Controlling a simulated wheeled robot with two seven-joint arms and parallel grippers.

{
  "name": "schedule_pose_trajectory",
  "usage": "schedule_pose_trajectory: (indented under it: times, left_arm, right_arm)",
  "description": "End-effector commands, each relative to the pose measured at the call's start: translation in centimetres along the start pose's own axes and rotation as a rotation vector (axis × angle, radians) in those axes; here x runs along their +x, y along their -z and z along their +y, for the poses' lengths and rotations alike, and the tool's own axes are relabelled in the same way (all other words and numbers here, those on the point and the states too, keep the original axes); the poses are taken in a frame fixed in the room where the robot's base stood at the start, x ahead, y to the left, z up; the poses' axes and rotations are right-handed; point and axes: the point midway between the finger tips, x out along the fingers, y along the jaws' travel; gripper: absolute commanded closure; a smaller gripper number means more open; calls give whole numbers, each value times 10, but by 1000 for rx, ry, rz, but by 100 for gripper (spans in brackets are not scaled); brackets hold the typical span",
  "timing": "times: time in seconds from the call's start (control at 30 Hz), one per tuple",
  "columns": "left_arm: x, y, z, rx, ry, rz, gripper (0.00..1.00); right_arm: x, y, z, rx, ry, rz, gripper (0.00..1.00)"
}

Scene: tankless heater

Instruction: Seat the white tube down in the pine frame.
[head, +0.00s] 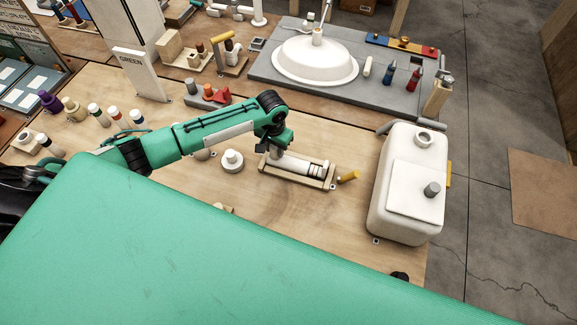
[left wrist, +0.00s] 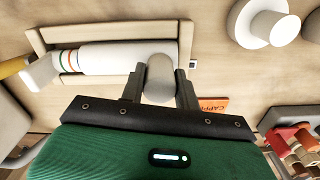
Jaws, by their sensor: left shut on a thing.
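The white tube (head: 297,165) lies lengthwise inside the pine frame (head: 292,179) on the workbench, with coloured bands near its right end. In the left wrist view the tube (left wrist: 120,57) lies between the rails of the frame (left wrist: 108,27), with its bands at the left. My left gripper (head: 276,147) is over the frame's left end. In the wrist view the left gripper (left wrist: 160,84) is shut on a pale rounded stub that stands up from the tube's end. I cannot tell whether the tube touches the frame's bottom. My right gripper is not in view.
A white round fitting (head: 232,161) stands left of the frame. A yellow-orange peg (head: 348,177) is at its right end. A big white tank (head: 410,180) stands further right. Bare wood lies in front.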

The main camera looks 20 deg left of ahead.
Motion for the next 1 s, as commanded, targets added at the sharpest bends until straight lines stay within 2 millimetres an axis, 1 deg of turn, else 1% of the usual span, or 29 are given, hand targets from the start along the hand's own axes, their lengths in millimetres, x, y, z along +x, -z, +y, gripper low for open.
schedule_pose_trajectory:
  times: [0.23,0.27,0.3,0.37,0.4,0.83,0.93,1.0]
  left_arm:
    - [1,0,0,0,-1,1,100]
    - [1,0,0,0,-1,0,64]
    - [1,0,0,0,-1,0,56]
    - [1,0,0,0,0,0,45]
    - [1,0,0,0,0,0,43]
    - [0,0,0,0,0,0,43]
    - [-6,1,0,0,-1,3,43]
    - [-16,1,0,0,-2,3,43]
  right_arm:
    - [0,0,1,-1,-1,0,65]
    - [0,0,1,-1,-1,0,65]
    - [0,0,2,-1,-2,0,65]
    - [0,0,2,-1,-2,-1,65]
    - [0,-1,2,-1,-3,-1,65]
    - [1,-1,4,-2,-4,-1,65]
    - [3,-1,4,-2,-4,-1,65]
    - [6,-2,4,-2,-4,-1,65]
